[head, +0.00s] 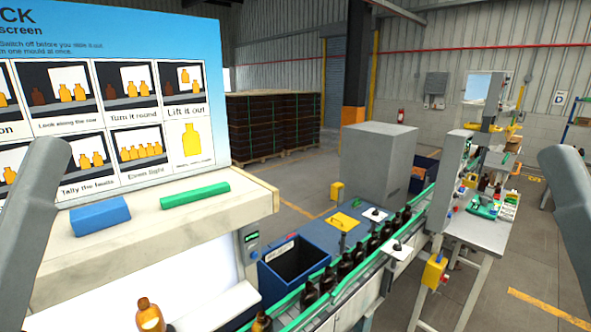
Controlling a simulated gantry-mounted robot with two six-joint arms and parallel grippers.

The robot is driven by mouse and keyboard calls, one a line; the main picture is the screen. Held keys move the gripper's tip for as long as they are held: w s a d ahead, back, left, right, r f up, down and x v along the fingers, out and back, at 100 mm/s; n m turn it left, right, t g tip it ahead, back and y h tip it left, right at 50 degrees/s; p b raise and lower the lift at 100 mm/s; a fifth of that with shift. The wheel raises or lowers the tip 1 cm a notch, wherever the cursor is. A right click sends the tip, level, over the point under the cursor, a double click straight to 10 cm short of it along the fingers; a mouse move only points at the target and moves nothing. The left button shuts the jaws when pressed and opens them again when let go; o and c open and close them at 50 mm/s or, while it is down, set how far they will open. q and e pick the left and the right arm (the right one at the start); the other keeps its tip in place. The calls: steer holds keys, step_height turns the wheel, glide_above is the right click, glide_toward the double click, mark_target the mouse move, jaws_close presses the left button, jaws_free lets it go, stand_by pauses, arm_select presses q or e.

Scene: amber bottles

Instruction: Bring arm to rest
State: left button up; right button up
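Grey links of my two arms show at the left and right edges of the head view. Neither gripper shows, so I cannot see whether they hold anything. An amber bottle (149,316) stands upright at the bottom, in front of the bright panel, cut off by the lower edge. Another amber bottle (262,323) shows at the bottom edge to its right. A row of several dark amber bottles (345,267) stands on the conveyor (345,293) with green rails.
A pale shelf (225,215) carries a blue block (100,215) and a green bar (195,194) below an instruction board (125,95). A dark-blue open bin (292,268) sits beside the conveyor. A workbench (478,230) stands at right. Floor (530,275) at far right is clear.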

arm_select(q)
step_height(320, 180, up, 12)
steer(key=p, duration=1.3)
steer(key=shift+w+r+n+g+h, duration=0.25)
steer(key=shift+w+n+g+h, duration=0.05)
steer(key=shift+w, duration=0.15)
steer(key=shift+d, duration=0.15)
